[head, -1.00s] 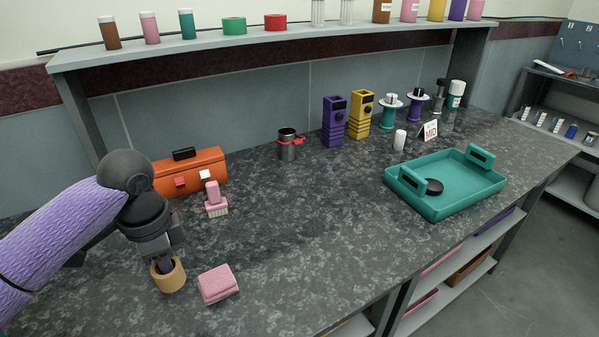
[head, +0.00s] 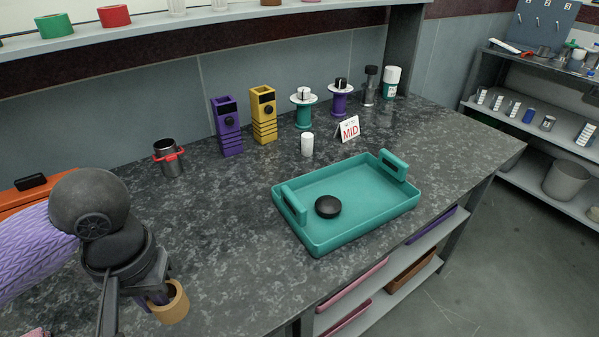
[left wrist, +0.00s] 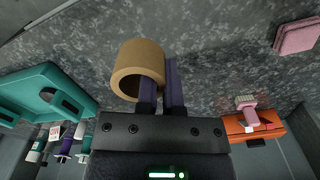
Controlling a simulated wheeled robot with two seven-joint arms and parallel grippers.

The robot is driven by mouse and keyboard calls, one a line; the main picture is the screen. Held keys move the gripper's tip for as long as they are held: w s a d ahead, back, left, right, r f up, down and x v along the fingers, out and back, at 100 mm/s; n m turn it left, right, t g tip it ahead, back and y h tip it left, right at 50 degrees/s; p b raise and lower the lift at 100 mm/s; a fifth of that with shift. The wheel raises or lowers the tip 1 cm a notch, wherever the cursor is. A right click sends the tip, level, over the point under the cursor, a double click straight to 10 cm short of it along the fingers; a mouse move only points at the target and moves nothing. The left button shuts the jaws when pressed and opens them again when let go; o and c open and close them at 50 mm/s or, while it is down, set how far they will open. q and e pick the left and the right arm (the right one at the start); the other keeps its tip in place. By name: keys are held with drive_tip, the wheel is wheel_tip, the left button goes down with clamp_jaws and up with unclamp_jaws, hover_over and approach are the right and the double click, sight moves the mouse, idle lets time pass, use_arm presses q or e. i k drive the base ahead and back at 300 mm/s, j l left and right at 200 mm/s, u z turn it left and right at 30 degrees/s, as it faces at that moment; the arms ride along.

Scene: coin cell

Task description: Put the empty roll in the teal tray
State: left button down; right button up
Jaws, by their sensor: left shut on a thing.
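The empty roll (head: 174,306) is a short tan cardboard ring at the lower left of the head view. My left gripper (head: 157,298) is shut on its wall. The left wrist view shows the roll (left wrist: 136,62) with one dark finger inside the ring and the other outside it, the gripper (left wrist: 160,85) pinching between them. The roll seems held above the counter. The teal tray (head: 358,233) stands on the counter to the right, a round black object (head: 328,206) inside it; the tray (left wrist: 75,77) also shows at the left of the wrist view. My right gripper is out of view.
Behind stand a dark cup with a red band (head: 168,160), a purple holder (head: 227,128), a yellow holder (head: 263,115), a white cylinder (head: 307,144) and a "MID" sign (head: 348,129). The counter (head: 235,215) between roll and tray is clear.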

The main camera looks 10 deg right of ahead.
sight(361, 196)
drive_tip(key=i+l+u, duration=0.1)
drive_tip(key=l, duration=0.5)
drive_tip(key=i+l, duration=0.2)
drive_tip(key=l, duration=0.35)
drive_tip(key=i+l+u, duration=0.15)
drive_tip(key=l, duration=0.45)
drive_tip(key=i+l, duration=0.1)
drive_tip(key=l, duration=0.5)
drive_tip(key=i+l+u, duration=0.15)
drive_tip(key=l, duration=0.45)
